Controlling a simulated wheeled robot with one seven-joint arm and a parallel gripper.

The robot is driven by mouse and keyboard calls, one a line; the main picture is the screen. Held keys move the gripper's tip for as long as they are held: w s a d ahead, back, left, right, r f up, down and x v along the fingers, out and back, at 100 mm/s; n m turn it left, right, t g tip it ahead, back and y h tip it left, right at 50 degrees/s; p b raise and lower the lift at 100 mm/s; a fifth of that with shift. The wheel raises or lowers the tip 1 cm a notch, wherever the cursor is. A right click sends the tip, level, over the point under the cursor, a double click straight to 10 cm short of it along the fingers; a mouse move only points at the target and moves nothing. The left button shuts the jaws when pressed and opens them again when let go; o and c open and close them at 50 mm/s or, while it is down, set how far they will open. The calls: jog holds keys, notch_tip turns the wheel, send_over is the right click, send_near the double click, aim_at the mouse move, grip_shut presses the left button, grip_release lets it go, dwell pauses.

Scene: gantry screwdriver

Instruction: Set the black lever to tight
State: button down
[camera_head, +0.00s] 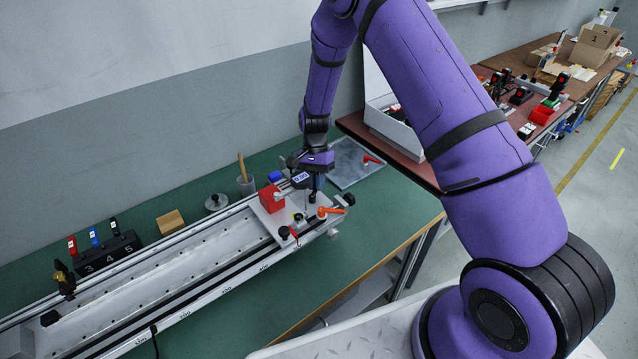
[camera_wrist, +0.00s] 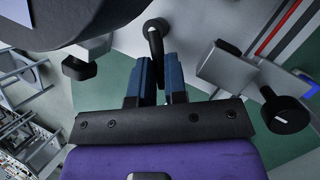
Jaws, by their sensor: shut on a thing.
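The black lever (camera_wrist: 155,38) shows in the wrist view, with its rounded head on a pale plate and its handle running down between my two blue fingers. My gripper (camera_wrist: 158,72) is shut on this handle. The part deepest between the fingers is hidden. In the head view my gripper (camera_head: 317,186) points down over the light carriage (camera_head: 268,218) at the right end of the long rail. The lever is small and hard to make out there. The markings for its setting are not readable.
An orange lever (camera_head: 330,211), a red block (camera_head: 271,198) and black knobs (camera_head: 349,199) sit close around my gripper. A black knob (camera_wrist: 286,113) also stands at right in the wrist view. A grey tray (camera_head: 350,160) lies behind. The green table front (camera_head: 345,260) is clear.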

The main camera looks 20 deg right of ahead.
jog(key=shift+w+a+n+h, duration=0.15)
jog(key=shift+a+n+h, duration=0.15)
jog(key=shift+n, duration=0.4)
jog(key=c, duration=1.4)
grip_release()
